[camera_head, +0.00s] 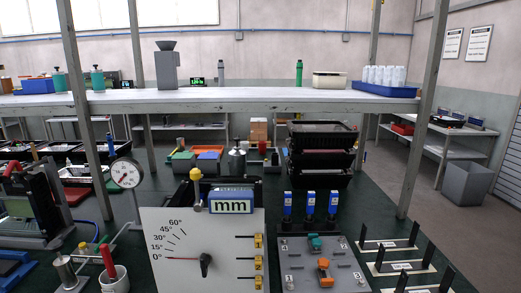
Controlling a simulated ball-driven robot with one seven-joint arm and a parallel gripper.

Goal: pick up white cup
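Several white cups (384,75) stand close together in a blue tray (385,90) at the right end of the raised shelf. They are small in the picture, and the ones in the back are partly hidden. Another white cup-like container (114,281) stands at the bottom left on the dark green bench, with a red-handled tool in it. Its lower edge is cut off by the frame. My gripper does not show in the head view.
The white raised shelf (250,98) spans the view between grey posts. A cream box (330,80) sits left of the blue tray, and a green bottle (299,72) farther left. A dial panel (180,235) and blue-topped instruments (310,203) crowd the bench. Open floor lies right.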

